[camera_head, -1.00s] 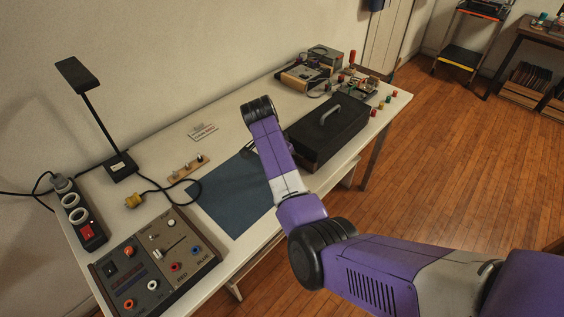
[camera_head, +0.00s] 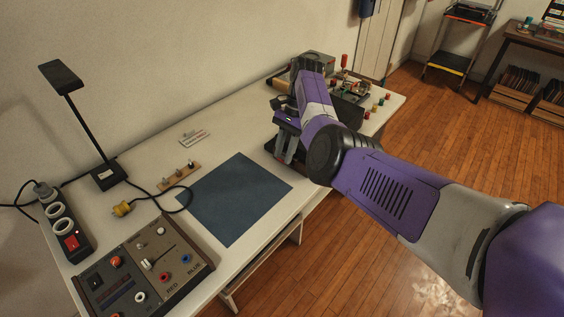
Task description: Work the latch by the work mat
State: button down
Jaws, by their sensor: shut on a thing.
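The black case (camera_head: 345,112) stands on the bench just beyond the blue work mat (camera_head: 235,197), and my arm covers most of it. My gripper (camera_head: 287,158) points down at the case's end nearest the mat. Its silver fingers are close together, shut on what appears to be the case's latch. The latch itself and the exact contact are hidden by the fingers and my arm. The case's top handle is hidden too. The mat is bare and lies flat.
A control box (camera_head: 145,268) with knobs and sockets is at the near left. A power strip (camera_head: 67,228), a desk lamp (camera_head: 105,176) and a wooden strip with pegs (camera_head: 180,176) stand along the wall side. Electronics and small coloured parts crowd the far end.

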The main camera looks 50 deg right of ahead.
jog(key=shift+d+f+y+b, duration=0.15)
jog(key=shift+d+y+b, duration=0.55)
jog(key=shift+b, duration=2.2)
jog(key=shift+r+y+b, duration=0.25)
jog(key=shift+y+b, duration=0.15)
jog(key=shift+b, duration=0.1)
jog(key=c, duration=1.1)
grip_release()
jog(key=shift+r, duration=0.1)
